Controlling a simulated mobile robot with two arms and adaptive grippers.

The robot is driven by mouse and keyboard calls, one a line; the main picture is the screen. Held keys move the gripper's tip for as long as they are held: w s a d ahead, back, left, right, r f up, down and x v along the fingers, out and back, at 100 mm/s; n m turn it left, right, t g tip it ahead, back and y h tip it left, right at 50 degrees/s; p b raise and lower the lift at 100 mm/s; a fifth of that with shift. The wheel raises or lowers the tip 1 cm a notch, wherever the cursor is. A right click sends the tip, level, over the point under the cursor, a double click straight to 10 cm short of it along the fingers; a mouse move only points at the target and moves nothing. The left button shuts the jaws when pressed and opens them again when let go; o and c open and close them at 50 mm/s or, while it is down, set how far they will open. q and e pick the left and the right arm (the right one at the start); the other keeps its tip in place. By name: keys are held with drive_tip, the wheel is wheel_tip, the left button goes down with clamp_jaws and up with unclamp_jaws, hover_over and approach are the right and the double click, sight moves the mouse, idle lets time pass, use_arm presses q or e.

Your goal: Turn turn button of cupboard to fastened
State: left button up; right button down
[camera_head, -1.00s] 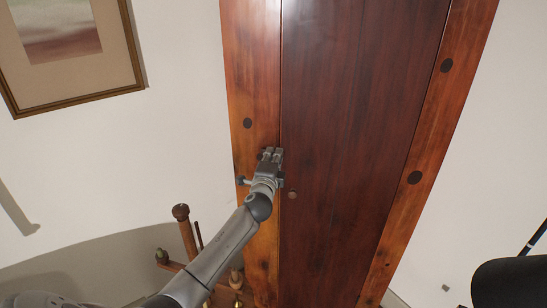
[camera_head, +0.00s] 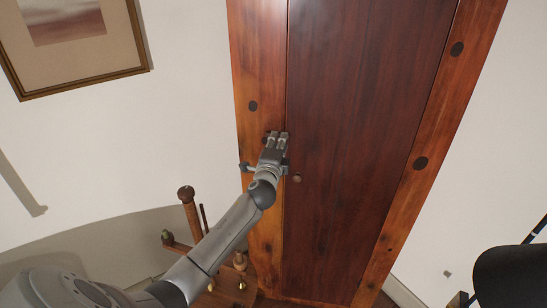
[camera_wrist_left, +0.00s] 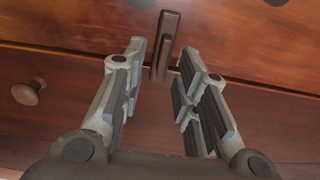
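The cupboard has a dark red-brown door (camera_head: 350,120) beside a lighter orange-brown frame post (camera_head: 258,70). The turn button (camera_wrist_left: 166,45) is a dark brown bar in the left wrist view. It lies roughly square to the seam between post and door, with its lower end at or over the seam. My left gripper (camera_head: 277,136) is at the post's door-side edge, above the round door knob (camera_head: 297,178). In the left wrist view its fingers (camera_wrist_left: 160,80) are apart, with the button between and just beyond the tips. Contact cannot be told. My right gripper is out of view.
The knob also shows in the left wrist view (camera_wrist_left: 29,92), left of the fingers. A wooden stand with posts (camera_head: 190,210) is below my left arm. A framed picture (camera_head: 75,40) hangs on the left wall. A black rounded thing (camera_head: 512,275) is at lower right.

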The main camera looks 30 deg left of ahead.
use_arm(q)
drive_tip(key=v, duration=1)
drive_tip(key=shift+s, duration=0.25)
drive_tip(key=shift+d+f, duration=0.1)
drive_tip(key=shift+f, duration=0.05)
drive_tip(key=s+d+f+n+g+h+b, duration=0.1)
drive_tip(key=s+d+f+n+g, duration=0.3)
drive_tip(key=f, duration=1.1)
drive_tip(key=s+f+m+g+h+b, duration=0.15)
drive_tip(key=s+f, duration=0.35)
drive_tip(key=f, duration=1)
drive_tip(key=s+d+f+n+g+h+b, duration=0.1)
drive_tip(key=s+d+f+n+g+h, duration=0.3)
drive_tip(key=f, duration=1.1)
drive_tip(key=s+d+f+n+g, duration=0.1)
drive_tip(key=s+d+f+g, duration=0.1)
drive_tip(key=s+f, duration=0.5)
drive_tip(key=s+d+f+n+g+b, duration=0.1)
drive_tip(key=s+f, duration=0.6)
drive_tip(key=s, duration=1.1)
drive_tip(key=s+d+f+n+g+b, duration=0.1)
drive_tip(key=s+d+f+n+g, duration=0.1)
drive_tip(key=s+f, duration=0.6)
drive_tip(key=s+d+g, duration=0.1)
drive_tip(key=s, duration=0.4)
drive_tip(key=shift+n, duration=0.35)
